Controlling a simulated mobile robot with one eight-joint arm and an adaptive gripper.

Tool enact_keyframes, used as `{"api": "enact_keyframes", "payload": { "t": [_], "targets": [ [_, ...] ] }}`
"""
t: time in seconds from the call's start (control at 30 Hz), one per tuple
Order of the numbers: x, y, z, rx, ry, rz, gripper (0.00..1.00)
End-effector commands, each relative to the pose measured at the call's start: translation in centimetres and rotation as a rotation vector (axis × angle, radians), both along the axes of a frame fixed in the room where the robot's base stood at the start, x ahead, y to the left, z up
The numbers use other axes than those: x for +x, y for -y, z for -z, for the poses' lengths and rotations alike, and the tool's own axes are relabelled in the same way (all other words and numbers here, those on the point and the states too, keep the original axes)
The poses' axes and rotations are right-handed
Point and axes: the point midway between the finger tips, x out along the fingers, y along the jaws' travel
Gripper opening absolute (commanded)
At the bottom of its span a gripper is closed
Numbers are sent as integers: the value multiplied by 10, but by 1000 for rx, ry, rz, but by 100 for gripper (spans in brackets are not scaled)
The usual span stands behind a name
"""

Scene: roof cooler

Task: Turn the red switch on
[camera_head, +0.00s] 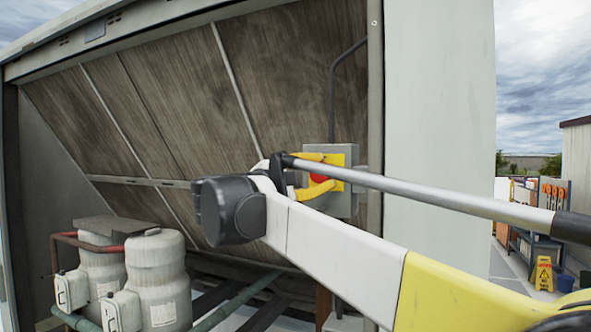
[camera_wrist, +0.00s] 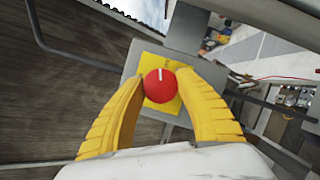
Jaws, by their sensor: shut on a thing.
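The red switch (camera_wrist: 160,86) is a round red knob with a white mark at its top edge in the wrist view. It sits on a yellow plate (camera_wrist: 150,62) on a grey box. My gripper (camera_wrist: 161,88) has its two yellow fingers closed on either side of the knob. In the head view the knob (camera_head: 318,178) shows red between the yellow fingers (camera_head: 318,172), partly hidden by them. The grey box (camera_head: 345,205) is partly hidden by my arm.
A dark conduit (camera_head: 333,90) rises from the box. Brown slanted panels (camera_head: 190,100) lie behind. Two grey tanks (camera_head: 160,270) with pipes stand at the lower left. A pale cabinet wall (camera_head: 440,110) is at right. A yellow floor sign (camera_head: 543,273) stands far off.

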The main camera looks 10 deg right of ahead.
Motion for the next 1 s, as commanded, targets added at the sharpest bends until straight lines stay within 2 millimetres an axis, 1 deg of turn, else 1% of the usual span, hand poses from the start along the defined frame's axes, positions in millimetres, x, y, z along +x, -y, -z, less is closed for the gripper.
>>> {"api": "enact_keyframes", "payload": {
  "t": [0.03, 0.2, 0.43, 0.67, 1.0],
  "targets": [
    [1, 0, -3, 28, 23, -2, 9],
    [0, 0, -3, 123, 93, -1, 9],
    [0, 0, -2, 212, 157, -1, 9],
    [0, 0, -2, 250, 185, -2, 9],
    [0, 0, -2, 256, 189, -1, 9]
  ]
}}
